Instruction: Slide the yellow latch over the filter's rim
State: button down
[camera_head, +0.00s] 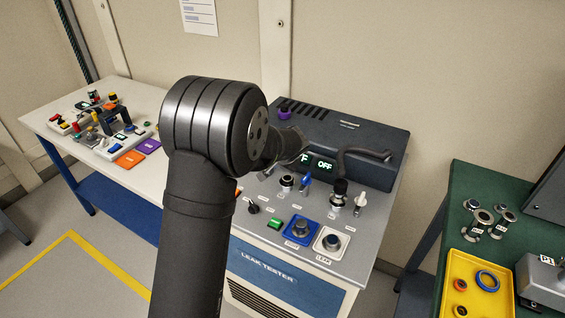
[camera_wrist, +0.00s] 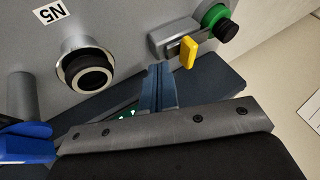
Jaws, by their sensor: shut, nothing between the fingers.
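In the wrist view, the yellow latch (camera_wrist: 189,52) sticks out from a small grey block on the grey panel, at the upper right. Beside it is a green round part (camera_wrist: 214,15) with a black end, which seems to be the filter. The latch looks next to the green part, not over its rim, though the contact is hard to judge. My gripper (camera_wrist: 158,72) is shut and empty, with its fingertips just below and left of the latch, seemingly apart from it. In the head view, my arm hides the latch and filter, and the fingertips cannot be made out clearly.
In the wrist view, a black-ringed port (camera_wrist: 88,76) stands left of my fingers, under an N5 label; a blue part (camera_wrist: 25,143) is at lower left. In the head view, the leak tester (camera_head: 348,228) carries several knobs and fittings. A yellow tray (camera_head: 452,290) lies at right.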

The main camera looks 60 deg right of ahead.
jog(key=shift+w, duration=1.15)
jog(key=shift+w, duration=0.8)
jog(key=shift+w+r, duration=0.15)
jog(key=shift+w, duration=0.4)
jog(key=s, duration=0.5)
jog(key=v, duration=1)
